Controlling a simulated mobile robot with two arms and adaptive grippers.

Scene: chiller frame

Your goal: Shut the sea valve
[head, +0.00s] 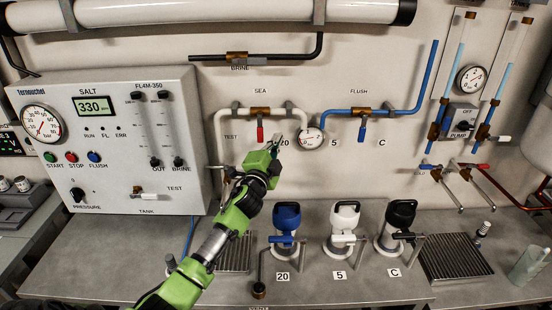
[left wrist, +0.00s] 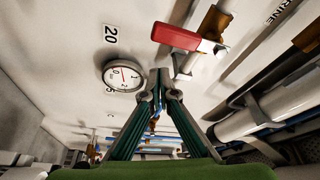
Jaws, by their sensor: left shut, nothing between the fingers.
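The sea valve has a brass body (head: 260,112) on the white pipe under the SEA label, and its red handle (head: 260,132) hangs straight down, across the horizontal pipe. In the left wrist view the red handle (left wrist: 175,37) shows at the top, just beyond the fingers, with the brass part beside it. My left gripper (head: 275,143) is shut and empty, just right of and below the red handle in the head view. Its fingertips (left wrist: 160,76) are together and appear apart from the handle. My right gripper is in neither view.
A round gauge (head: 312,140) sits on the wall close right of my left gripper. The blue flush valve handle (head: 362,132) hangs farther right. The control box (head: 105,140) stands at left. Blue, white and black filter housings stand on the counter (head: 330,286) below.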

